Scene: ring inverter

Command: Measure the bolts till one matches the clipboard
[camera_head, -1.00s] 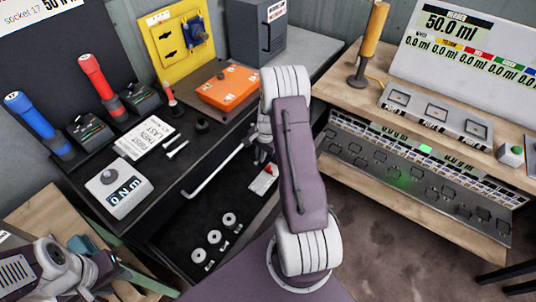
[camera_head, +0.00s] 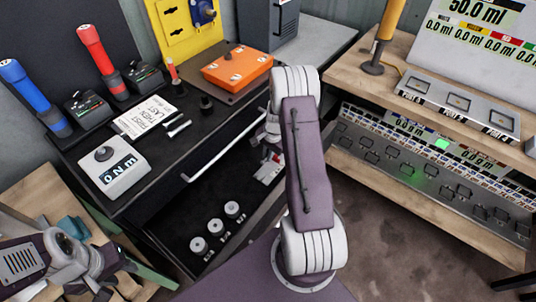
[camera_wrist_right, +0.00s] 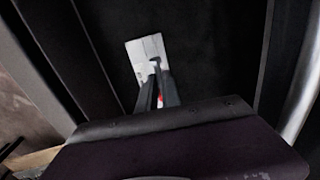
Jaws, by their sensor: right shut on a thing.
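My right gripper (camera_wrist_right: 158,82) points down over the dark open drawer (camera_head: 180,232). Its dark fingers are shut on a small pale piece with a red mark (camera_wrist_right: 147,52); what it is, I cannot tell. In the head view the piece (camera_head: 269,170) is partly hidden by my right arm. Several silver bolt-like pieces with round heads (camera_head: 232,209) stand in the drawer. A silver bolt-like piece (camera_head: 179,128) lies on the black top beside a printed sheet (camera_head: 143,117).
A grey torque box (camera_head: 113,172), blue (camera_head: 33,97) and red (camera_head: 101,62) tools and an orange box (camera_head: 237,69) occupy the black top. A silver bar handle (camera_head: 222,152) runs along the drawer. A wooden bench with a switch panel (camera_head: 457,104) stands right.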

